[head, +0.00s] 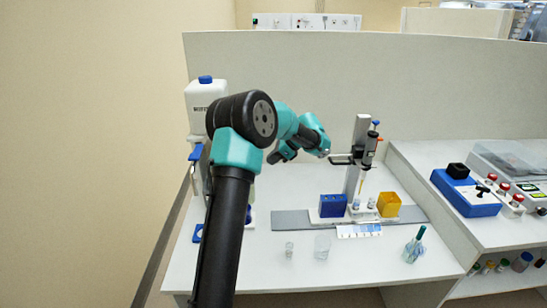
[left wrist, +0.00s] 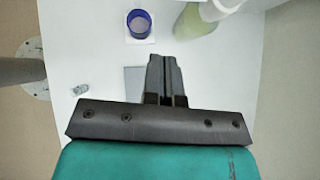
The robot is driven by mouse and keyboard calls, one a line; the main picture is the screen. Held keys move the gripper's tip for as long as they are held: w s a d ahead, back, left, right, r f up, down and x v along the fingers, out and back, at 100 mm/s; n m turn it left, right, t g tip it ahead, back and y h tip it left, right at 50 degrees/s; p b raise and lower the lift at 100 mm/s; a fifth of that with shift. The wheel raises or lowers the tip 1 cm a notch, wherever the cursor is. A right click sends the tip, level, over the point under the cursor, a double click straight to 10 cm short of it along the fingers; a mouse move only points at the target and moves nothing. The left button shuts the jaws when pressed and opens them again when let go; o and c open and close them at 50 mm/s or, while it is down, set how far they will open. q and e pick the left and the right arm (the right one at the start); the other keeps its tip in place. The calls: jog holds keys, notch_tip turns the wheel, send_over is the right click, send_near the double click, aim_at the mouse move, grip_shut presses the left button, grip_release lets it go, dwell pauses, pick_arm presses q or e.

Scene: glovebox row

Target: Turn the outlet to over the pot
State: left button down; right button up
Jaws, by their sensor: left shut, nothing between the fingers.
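A white bottle (head: 206,100) with a blue cap stands at the back left. A blue fitting (head: 196,152), perhaps the outlet, shows below it; my arm hides much of this area. Blue parts (head: 198,233) show low beside my arm. A round blue pot (left wrist: 138,22) shows at the top of the left wrist view; I cannot tell whether the outlet is over it. My left gripper (head: 273,157) is in the air right of the bottle. Its fingers (left wrist: 166,60) are shut and empty, apart from the pot. My right gripper is not in view.
A dispenser stand (head: 360,140) with a blue block (head: 332,205) and yellow block (head: 389,204) is right of my gripper. A blue device (head: 466,195) is on the right bench.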

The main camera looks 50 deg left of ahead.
pick_arm(q)
jog(key=s+a+f, duration=0.5)
jog(key=a, duration=0.1)
jog(key=shift+s+a+f, duration=0.15)
jog(key=shift+s+a, duration=0.1)
jog(key=shift+a, duration=0.1)
dwell(0.3)
